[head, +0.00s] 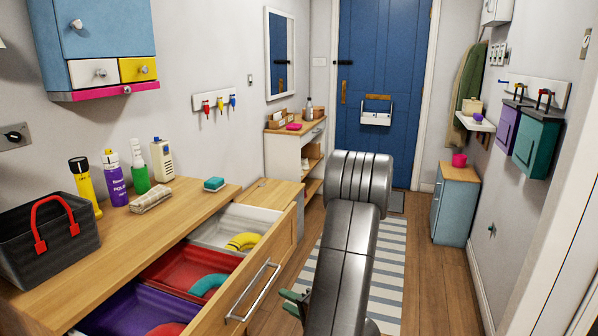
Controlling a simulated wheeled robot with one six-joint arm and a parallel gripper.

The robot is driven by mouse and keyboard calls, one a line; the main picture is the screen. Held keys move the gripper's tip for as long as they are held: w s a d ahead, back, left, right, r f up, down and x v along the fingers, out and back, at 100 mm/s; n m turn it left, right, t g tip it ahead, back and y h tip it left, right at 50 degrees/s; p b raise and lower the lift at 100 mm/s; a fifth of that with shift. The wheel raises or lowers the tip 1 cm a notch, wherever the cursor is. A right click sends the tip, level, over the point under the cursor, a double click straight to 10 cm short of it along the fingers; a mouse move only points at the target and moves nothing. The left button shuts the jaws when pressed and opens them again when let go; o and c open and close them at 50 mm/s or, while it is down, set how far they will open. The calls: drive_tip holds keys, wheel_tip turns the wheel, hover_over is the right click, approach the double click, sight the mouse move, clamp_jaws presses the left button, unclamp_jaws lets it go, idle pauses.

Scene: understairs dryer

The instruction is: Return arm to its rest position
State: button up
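My arm (345,255) rises in the lower middle of the head view as thick dark grey links, bent at a rounded joint near the top. Green finger-like parts, which look like the tips of my gripper (294,302), show at the arm's left side, close to the drawer handle in the picture. The rest of the gripper is hidden behind the arm links. Whether the fingers are apart or closed, or touch the handle, I cannot tell. No held object shows.
A wooden drawer (285,238) stands open at the left, holding white, red and purple bins with curved pieces. Its metal handle (253,291) faces my arm. The counter (185,207) carries bottles and a black basket (45,240).

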sight(267, 289)
drive_tip(key=x, duration=1)
drive_tip(key=shift+f+b, duration=0.1)
drive_tip(key=shift+b, duration=0.2)
drive_tip(key=shift+s+d, duration=0.1)
